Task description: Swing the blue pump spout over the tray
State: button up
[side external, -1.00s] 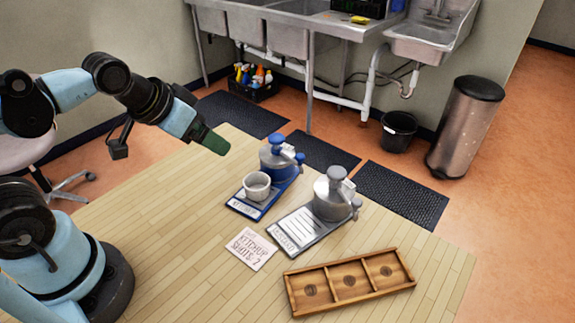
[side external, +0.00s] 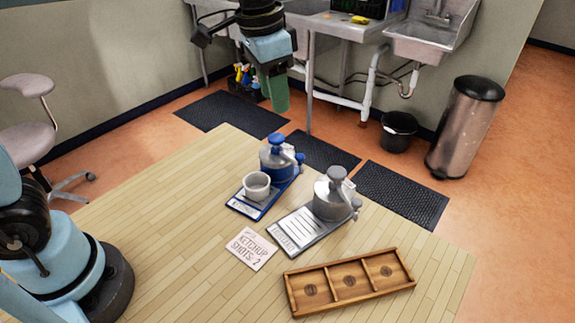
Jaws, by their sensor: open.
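The blue pump (side external: 272,160) has a grey-silver body and a blue top knob. It stands at the back end of a blue tray-like base (side external: 236,207). A short blue piece that looks like its spout (side external: 300,158) sticks out to the right, off the cup's side. A white cup (side external: 257,188) stands on the base in front of the pump. A wooden tray (side external: 318,308) with three compartments lies at the table's front right. My gripper (side external: 280,103), with green fingers, is open and empty, pointing down above and behind the blue pump, apart from it.
A grey pump (side external: 328,195) on a grey base stands to the right of the blue one, close beside it. A card (side external: 251,249) reading "KETCHUP SHOTS: 2" lies in front. The left of the wooden table (side external: 150,235) is clear.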

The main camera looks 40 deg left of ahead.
aim_at(300, 155)
jog(key=w+d+m+g, duration=0.2)
jog(key=w+d, duration=0.1)
jog(key=d, duration=0.1)
notch_tip(300, 155, down, 12)
jog(key=shift+s+f, duration=0.1)
dwell(0.6)
grip_shut()
